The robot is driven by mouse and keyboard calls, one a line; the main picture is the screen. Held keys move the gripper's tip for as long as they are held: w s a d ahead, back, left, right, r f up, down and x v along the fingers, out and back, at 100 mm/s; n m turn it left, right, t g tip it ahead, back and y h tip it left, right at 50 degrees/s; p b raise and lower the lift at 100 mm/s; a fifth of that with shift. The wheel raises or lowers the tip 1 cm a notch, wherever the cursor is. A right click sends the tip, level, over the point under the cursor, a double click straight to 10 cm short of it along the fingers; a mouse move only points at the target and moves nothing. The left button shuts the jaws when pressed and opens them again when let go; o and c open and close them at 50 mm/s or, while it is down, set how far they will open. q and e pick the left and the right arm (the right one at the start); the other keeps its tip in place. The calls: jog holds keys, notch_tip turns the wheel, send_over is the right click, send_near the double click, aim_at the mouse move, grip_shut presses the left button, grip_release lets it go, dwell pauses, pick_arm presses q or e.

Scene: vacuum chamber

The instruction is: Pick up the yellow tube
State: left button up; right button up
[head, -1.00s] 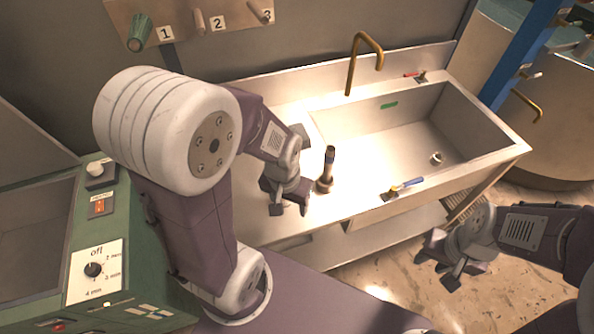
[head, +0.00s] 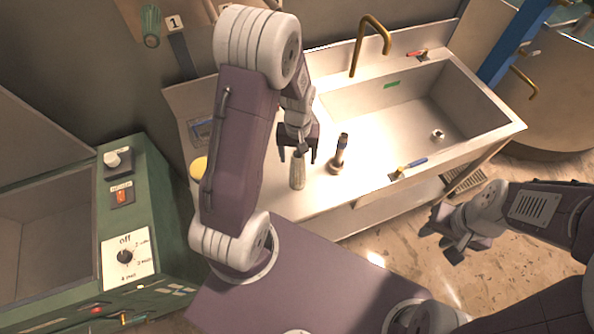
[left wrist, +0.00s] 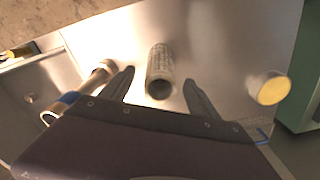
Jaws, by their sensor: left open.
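My right gripper (head: 444,238) appears open and empty, in front of the sink unit.
A green machine with a dial (head: 125,257) stands at the left.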

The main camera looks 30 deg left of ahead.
aim_at(298, 170)
pick_arm(q)
jog(key=f, duration=0.3)
jog(key=shift+s+d, duration=0.15)
jog(key=shift+d, duration=0.1)
jog(key=shift+f, duration=0.25)
jog(key=shift+a+f, duration=0.1)
jog(key=shift+a, duration=0.2)
jog(key=shift+d, duration=0.2)
grip_shut()
jog(key=shift+a, duration=0.1)
pick_arm(e)
jog(key=shift+d+r, duration=0.15)
jog(key=shift+r, duration=0.3)
